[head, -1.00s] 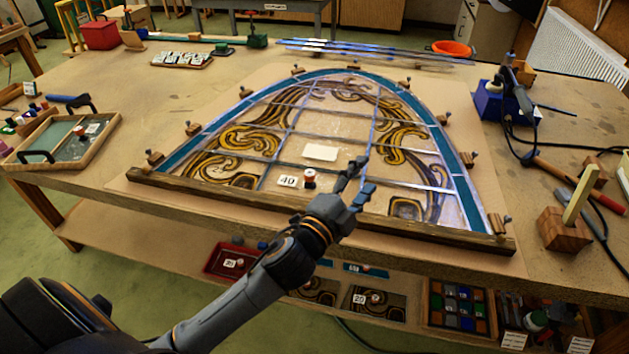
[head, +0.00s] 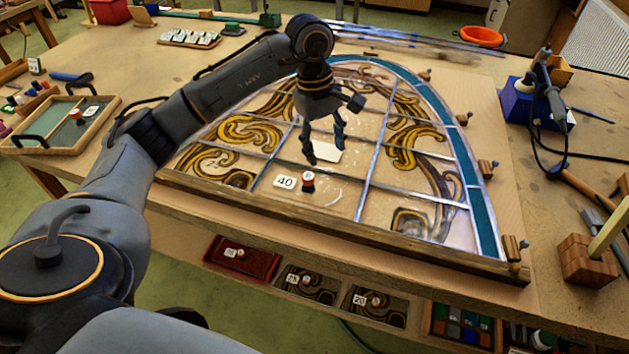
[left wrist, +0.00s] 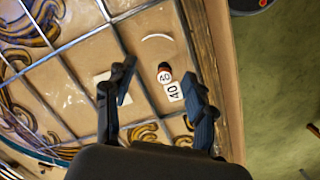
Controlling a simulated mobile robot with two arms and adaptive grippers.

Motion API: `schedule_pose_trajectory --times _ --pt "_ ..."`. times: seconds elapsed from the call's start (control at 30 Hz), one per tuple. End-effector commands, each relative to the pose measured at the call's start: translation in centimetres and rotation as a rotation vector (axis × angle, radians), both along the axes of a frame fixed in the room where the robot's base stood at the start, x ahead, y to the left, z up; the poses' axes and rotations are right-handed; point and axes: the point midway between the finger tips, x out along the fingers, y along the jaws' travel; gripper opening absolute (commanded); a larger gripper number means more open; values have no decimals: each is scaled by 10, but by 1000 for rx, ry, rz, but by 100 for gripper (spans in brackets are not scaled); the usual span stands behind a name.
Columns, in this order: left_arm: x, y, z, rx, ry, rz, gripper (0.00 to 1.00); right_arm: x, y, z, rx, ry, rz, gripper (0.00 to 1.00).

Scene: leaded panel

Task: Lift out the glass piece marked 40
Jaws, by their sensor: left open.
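The glass piece marked 40 lies in the bottom row of the arched leaded panel (head: 378,180). It is clear, with a white "40" label (head: 285,181) and a small red-and-white knob (head: 308,181) on it. In the left wrist view the label (left wrist: 174,92) and the knob (left wrist: 164,73) show between my fingers. My left gripper (head: 325,155) is open and empty, pointing down above the panel, just behind the knob in the head view. It also shows in the left wrist view (left wrist: 160,92). My right gripper is not in view.
A dark wooden bar (head: 340,227) runs along the panel's front edge. Wooden blocks with pins line the arch. A wooden tray (head: 60,150) is at left; a blue soldering stand (head: 530,105) and a block (head: 588,262) are at right. Drawers with glass sit below.

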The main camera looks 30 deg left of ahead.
Motion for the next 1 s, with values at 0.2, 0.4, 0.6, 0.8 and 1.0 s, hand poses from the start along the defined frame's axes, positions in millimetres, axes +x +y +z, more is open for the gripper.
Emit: schedule_pose_trajectory --times 0.2,0.4,0.6,0.8,1.0 --pt "-5 43 8 144 34 5 55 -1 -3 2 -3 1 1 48" --pt "-6 43 -28 145 40 4 55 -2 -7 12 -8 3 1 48" --pt "-5 43 -61 143 37 5 55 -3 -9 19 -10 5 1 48" --pt "-4 43 -75 143 36 4 55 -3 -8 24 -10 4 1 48" --pt "0 45 -101 141 38 6 55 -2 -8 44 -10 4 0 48"
